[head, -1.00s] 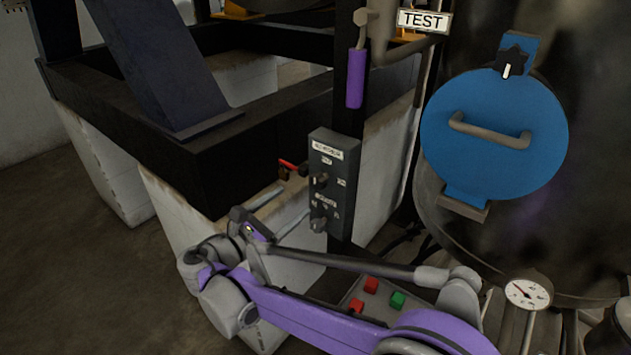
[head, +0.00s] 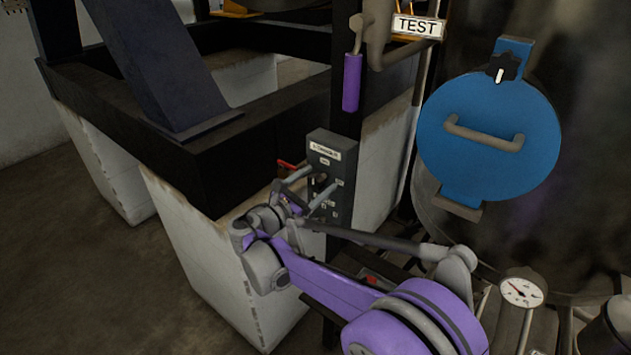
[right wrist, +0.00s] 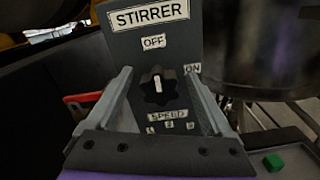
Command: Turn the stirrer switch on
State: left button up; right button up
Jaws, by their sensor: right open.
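The stirrer switch is a dark knob (right wrist: 158,96) with a white pointer line, on a grey panel (right wrist: 188,28) labelled STIRRER. Its line stands nearly upright, toward the OFF label (right wrist: 153,42); the ON label (right wrist: 193,68) is to the upper right. My right gripper (right wrist: 158,80) is open, with one finger on each side of the knob. No contact with the knob can be made out. In the head view my right gripper (head: 312,182) is at the front of the panel (head: 336,142) and partly hides its controls. My left gripper is out of view.
A SPEED label (right wrist: 167,114) sits just below the knob. A red handle (right wrist: 80,98) is left of the panel. A purple lever (head: 352,82) hangs above it. A blue hatch (head: 470,165) and a gauge (head: 522,291) are on the right. A green button (right wrist: 273,162) is low right.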

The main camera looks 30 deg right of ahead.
grip_shut()
dwell(0.3)
jog(key=shift+m, duration=0.4)
jog(key=m, duration=0.3)
jog(key=shift+s+m, duration=0.1)
jog(key=shift+m, duration=0.3)
jog(key=m, duration=0.4)
jog(key=shift+f+m+p, duration=0.1)
jog(key=shift+m+p, duration=0.2)
jog(key=m, duration=0.4)
jog(key=shift+p, duration=0.35)
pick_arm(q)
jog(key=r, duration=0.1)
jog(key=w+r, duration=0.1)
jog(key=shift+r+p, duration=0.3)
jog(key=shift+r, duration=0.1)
pick_arm(e)
jog(key=m, duration=0.4)
jog(key=shift+f+m, duration=0.15)
jog(key=shift+m, duration=0.15)
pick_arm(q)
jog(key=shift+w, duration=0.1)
pick_arm(e)
jog(key=shift+m, duration=0.3)
